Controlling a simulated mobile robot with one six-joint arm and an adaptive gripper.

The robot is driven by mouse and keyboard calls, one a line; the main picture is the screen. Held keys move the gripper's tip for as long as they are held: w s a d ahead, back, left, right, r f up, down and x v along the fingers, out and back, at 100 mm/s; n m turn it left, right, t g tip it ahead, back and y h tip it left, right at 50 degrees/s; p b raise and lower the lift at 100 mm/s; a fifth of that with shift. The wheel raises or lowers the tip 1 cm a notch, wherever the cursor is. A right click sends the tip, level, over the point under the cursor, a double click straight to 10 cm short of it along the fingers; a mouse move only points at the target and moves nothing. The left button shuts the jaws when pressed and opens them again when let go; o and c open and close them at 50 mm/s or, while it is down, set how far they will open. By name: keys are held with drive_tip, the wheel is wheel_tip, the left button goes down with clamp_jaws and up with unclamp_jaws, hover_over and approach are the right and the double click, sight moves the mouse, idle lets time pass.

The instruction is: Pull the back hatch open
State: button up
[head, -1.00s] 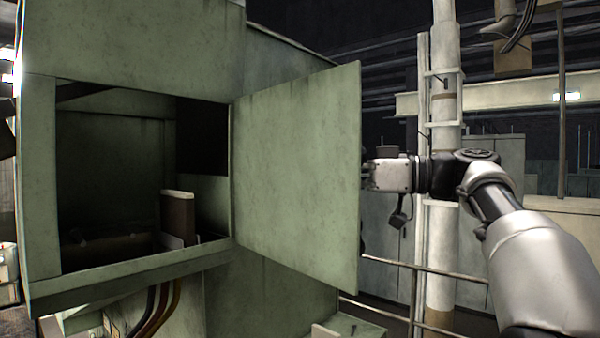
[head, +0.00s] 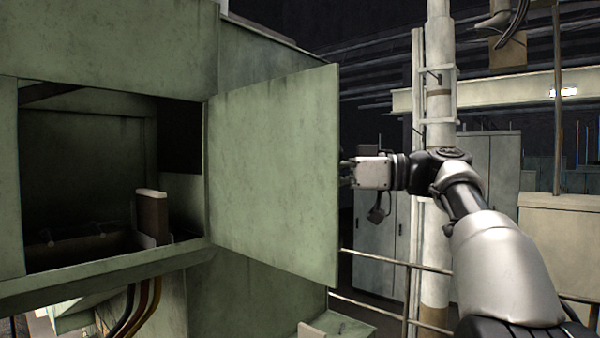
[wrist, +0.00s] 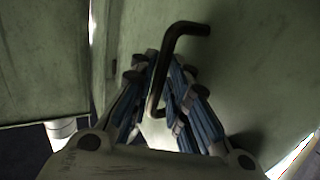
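The back hatch (head: 275,170) is a flat green panel hinged at its left edge, standing swung out from the dark opening in the green machine. In the wrist view, its dark bar handle (wrist: 186,28) stands out from the panel's outer face. My gripper (wrist: 164,62) has its blue-padded fingers on both sides of the handle, closed in around the bar. In the head view, my gripper (head: 346,172) is at the hatch's right edge, with its fingertips and the handle hidden behind the panel.
The green machine frame (head: 100,275) surrounds the opening at left. A brownish block (head: 152,215) stands inside. A pale vertical column (head: 437,120), a railing (head: 385,257) and grey cabinets (head: 490,180) stand behind my arm at right.

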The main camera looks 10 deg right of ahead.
drive_tip(key=shift+w+a, duration=0.1)
drive_tip(key=shift+a, duration=0.05)
drive_tip(key=v, duration=1.2)
